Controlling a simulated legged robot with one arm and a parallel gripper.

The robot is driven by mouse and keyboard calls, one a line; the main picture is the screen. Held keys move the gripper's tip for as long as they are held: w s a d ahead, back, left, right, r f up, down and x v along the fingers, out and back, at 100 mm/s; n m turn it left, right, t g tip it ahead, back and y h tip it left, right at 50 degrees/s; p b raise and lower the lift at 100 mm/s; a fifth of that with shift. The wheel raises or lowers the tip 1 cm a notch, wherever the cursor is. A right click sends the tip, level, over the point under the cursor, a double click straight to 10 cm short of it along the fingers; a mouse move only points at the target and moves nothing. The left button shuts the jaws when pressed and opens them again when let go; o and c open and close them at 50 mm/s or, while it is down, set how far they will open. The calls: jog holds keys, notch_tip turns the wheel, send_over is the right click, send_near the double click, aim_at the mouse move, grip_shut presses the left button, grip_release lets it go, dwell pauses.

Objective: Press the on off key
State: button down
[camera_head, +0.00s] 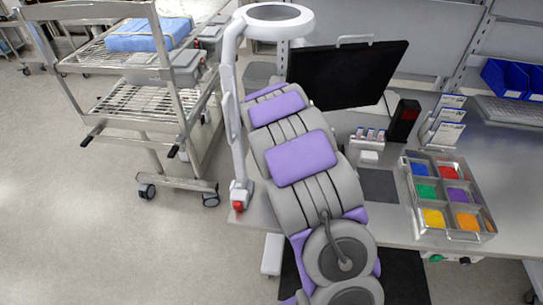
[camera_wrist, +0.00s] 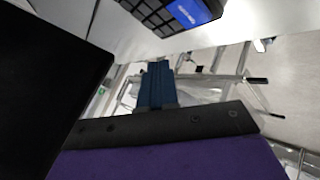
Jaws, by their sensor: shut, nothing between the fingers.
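My gripper (camera_wrist: 156,66) shows in the wrist view as dark blue fingers held together, pointing up and away from the purple and black wrist body. Nothing is held between them. In the head view my grey and purple arm reaches away over the bench, and I cannot make out the fingers there. A small green part (camera_head: 436,258) shows under the bench's front edge at the right. I cannot tell whether it is the on off key. No key can be read as on off in either view. The fingers touch nothing that I can see.
The bench (camera_head: 515,200) carries a black monitor (camera_head: 345,75), a tray of coloured compartments (camera_head: 485,237) and a lamp-like ring arm (camera_head: 229,80). A wire cart (camera_head: 130,103) stands left. A black and blue object (camera_wrist: 190,14) is above the fingers in the wrist view. Floor at left is clear.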

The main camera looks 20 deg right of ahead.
jog(key=shift+f+b, duration=1.05)
jog(key=shift+f, duration=1.4)
jog(key=shift+f, duration=0.1)
jog(key=shift+f, duration=0.3)
jog(key=shift+f+b, duration=0.4)
jog(key=shift+f, duration=0.05)
dwell(0.7)
jog(key=shift+r, duration=0.15)
jog(key=shift+r+p, duration=0.55)
jog(key=shift+r, duration=0.2)
jog(key=shift+r+p, duration=1.3)
jog(key=shift+r, duration=1.2)
